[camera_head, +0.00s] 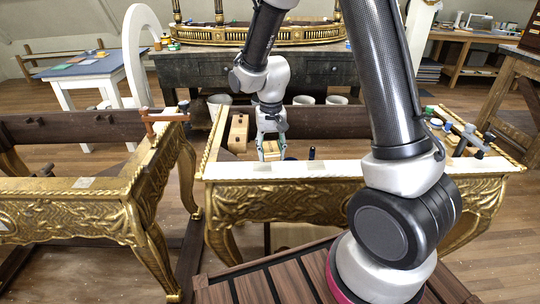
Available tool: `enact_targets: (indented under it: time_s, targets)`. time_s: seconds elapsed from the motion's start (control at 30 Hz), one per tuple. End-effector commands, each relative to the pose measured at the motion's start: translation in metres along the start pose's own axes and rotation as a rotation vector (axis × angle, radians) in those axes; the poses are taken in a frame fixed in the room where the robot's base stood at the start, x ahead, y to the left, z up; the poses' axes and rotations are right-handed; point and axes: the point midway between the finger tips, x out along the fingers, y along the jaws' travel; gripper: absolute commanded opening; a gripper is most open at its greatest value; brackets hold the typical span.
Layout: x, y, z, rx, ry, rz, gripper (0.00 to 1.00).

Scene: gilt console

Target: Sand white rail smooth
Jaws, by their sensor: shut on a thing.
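The white rail (352,169) runs along the top front edge of a carved gilt console frame in the middle of the view. My gripper (271,150) points down at the rail's back edge, left of centre. It is shut on a small yellowish block (272,146), probably a sanding block, partly hidden by the fingers. The block looks low over or on the rail; I cannot tell if it touches. Duller patches show on the rail's white top near the gripper.
A second gilt console (70,212) stands at the left, with an orange clamp (163,116) on it. A wooden block (238,133) lies behind the rail. Clamps (470,138) sit at the right end. A dark workbench (185,73) stands behind. My arm hides part of the rail's right side.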

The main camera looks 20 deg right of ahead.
Motion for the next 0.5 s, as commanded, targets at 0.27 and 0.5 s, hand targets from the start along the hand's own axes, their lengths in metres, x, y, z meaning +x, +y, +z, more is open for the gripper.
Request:
enact_targets:
  time_s: [0.27,0.5]
  targets:
    - [-0.018,0.003,-0.003,0.001,0.002,-0.001,0.22]
    - [-0.032,0.005,-0.005,0.0,0.001,0.0,0.22]
